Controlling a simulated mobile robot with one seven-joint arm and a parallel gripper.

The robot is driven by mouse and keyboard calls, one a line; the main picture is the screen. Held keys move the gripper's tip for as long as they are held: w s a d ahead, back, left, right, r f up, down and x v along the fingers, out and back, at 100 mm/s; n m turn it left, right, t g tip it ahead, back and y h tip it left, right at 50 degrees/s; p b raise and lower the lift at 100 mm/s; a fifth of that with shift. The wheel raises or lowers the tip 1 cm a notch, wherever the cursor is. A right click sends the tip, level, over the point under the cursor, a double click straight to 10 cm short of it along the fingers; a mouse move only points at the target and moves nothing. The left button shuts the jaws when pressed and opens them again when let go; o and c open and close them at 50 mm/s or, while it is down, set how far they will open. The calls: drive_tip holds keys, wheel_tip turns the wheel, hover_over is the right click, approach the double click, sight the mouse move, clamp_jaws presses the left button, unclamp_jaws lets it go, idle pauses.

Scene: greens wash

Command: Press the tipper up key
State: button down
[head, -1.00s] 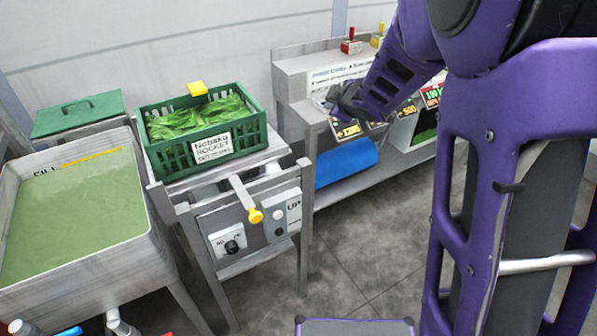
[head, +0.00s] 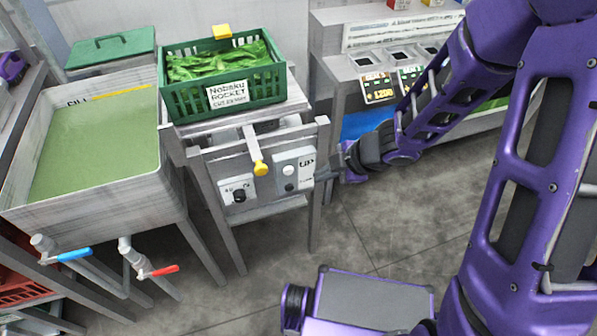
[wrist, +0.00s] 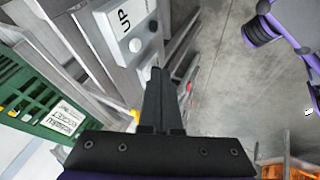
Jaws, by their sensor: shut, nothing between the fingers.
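The tipper key panel (head: 301,175) is a pale plate marked UP on the front of the steel stand. It has a white round key (head: 288,171) beside the UP lettering and a darker key (head: 289,187) below it. My gripper (head: 323,173) is shut and empty, just right of the panel, pointing at it. In the wrist view the shut fingertips (wrist: 158,73) lie just below the panel (wrist: 119,31) in the picture, near its pale key (wrist: 135,45). I cannot tell whether they touch the plate.
A green crate (head: 180,104) of leaves sits on the stand. A yellow-ended lever (head: 260,168) and a knob panel (head: 236,191) are left of the keys. A sink of green water (head: 95,150) stands left. A weighing bench (head: 345,68) is behind my arm.

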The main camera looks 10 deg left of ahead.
sight(289, 171)
drive_tip(key=shift+w+a+f+b, duration=0.75)
drive_tip(key=shift+w+a+f, duration=0.15)
drive_tip(key=shift+a+f, duration=0.4)
drive_tip(key=shift+w+a+f+b, duration=0.75)
drive_tip(key=shift+w+a+f, duration=0.2)
drive_tip(key=shift+a+f, duration=0.4)
drive_tip(key=shift+w+a+f+b, duration=0.85)
drive_tip(key=shift+a+f, duration=0.3)
drive_tip(key=shift+f, duration=0.3)
drive_tip(key=shift+w, duration=0.1)
